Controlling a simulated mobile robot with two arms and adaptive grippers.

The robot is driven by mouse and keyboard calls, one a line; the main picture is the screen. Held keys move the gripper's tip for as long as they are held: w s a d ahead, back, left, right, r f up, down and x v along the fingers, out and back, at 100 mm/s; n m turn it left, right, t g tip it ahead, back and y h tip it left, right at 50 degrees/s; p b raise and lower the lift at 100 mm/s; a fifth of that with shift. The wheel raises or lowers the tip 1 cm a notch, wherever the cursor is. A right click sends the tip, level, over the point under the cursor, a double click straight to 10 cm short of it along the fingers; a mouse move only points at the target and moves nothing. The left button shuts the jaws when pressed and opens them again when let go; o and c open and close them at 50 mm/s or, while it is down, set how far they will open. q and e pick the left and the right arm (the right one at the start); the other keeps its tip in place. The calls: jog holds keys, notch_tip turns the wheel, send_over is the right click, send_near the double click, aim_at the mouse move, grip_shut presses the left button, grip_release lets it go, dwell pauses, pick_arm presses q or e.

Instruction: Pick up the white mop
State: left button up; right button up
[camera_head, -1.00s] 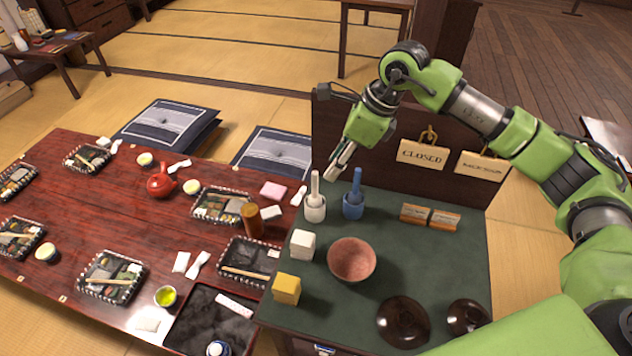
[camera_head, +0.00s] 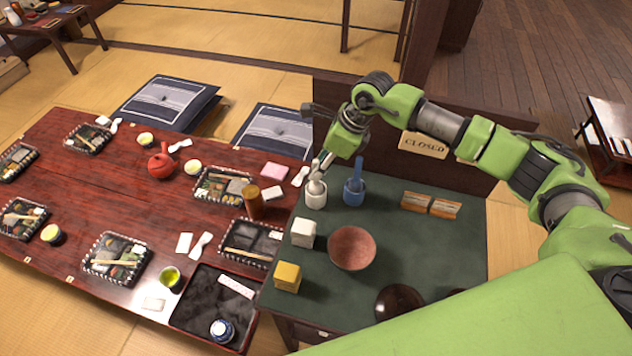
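The white mop stands upright in a white holder (camera_head: 316,199) at the left back of the green-topped counter; its handle (camera_head: 316,178) is partly covered by my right gripper. My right gripper (camera_head: 318,172) comes down from above, with its fingers at the handle's upper part. I cannot tell whether the fingers are closed on it or only beside it. A blue mop (camera_head: 355,187) stands in a blue holder just to the right. My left gripper is out of view.
On the counter (camera_head: 415,270) are a white cube (camera_head: 303,233), a yellow cube (camera_head: 287,277), a pink bowl (camera_head: 352,248), a dark round dish (camera_head: 399,302) and two small wooden-framed blocks (camera_head: 430,205). A dark panel with a "CLOSED" sign (camera_head: 423,145) rises behind. A set lunch table (camera_head: 130,200) lies left.

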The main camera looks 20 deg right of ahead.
jog(key=x, duration=0.3)
jog(key=shift+w+f+p, duration=0.1)
jog(key=shift+f+p, duration=0.15)
jog(key=shift+p, duration=0.15)
jog(key=shift+c, duration=0.3)
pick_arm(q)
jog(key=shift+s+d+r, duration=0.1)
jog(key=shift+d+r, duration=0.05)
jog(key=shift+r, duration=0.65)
pick_arm(e)
grip_shut()
